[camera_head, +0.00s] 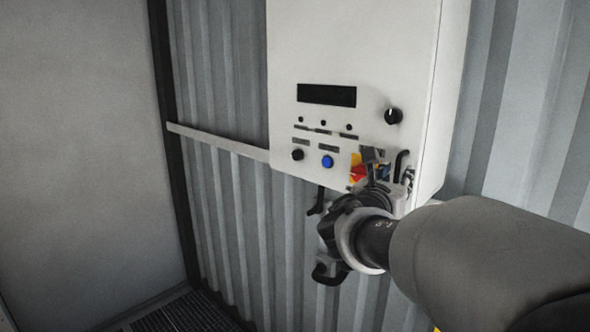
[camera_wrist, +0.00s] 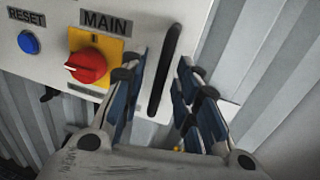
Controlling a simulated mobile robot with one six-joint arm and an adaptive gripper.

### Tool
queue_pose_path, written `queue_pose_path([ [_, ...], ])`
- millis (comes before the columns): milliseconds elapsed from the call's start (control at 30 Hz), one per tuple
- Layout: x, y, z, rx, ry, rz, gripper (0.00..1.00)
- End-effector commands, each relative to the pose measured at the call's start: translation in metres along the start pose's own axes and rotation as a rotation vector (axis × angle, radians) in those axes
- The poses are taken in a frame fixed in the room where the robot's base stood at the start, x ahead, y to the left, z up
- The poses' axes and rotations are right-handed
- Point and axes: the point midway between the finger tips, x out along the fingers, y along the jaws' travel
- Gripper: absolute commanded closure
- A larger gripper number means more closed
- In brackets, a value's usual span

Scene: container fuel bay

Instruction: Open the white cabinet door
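The white cabinet (camera_head: 350,60) is fixed to the corrugated wall, and its front looks closed. A black upright handle (camera_head: 402,165) sits at the lower right of its front. In the wrist view the handle (camera_wrist: 163,72) stands between my two blue-padded fingers. My gripper (camera_wrist: 160,78) is open, with a gap visible between the handle and each finger. In the head view my gripper (camera_head: 388,168) is at the cabinet's lower right corner and partly covers the red and yellow switch. Whether the fingertips reach beyond the handle is hard to tell.
The red MAIN switch (camera_wrist: 88,65) on its yellow plate is close to the left of my left finger. A blue RESET button (camera_wrist: 29,42) is further left. A black knob (camera_head: 393,116) is above the handle. A pale rail (camera_head: 220,142) runs along the wall left of the cabinet.

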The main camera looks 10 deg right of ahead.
Motion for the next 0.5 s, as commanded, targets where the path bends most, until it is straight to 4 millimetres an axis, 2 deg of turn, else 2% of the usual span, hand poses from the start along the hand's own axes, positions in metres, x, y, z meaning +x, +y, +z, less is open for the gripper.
queue_pose_path([
  [167,0.0120,-0.0005,0.0000,0.001,0.000,-0.001,0.71],
  [433,0.0130,-0.0002,-0.0004,0.001,0.000,0.000,0.71],
  [500,0.0129,-0.0002,-0.0004,0.001,0.000,0.000,0.75],
])
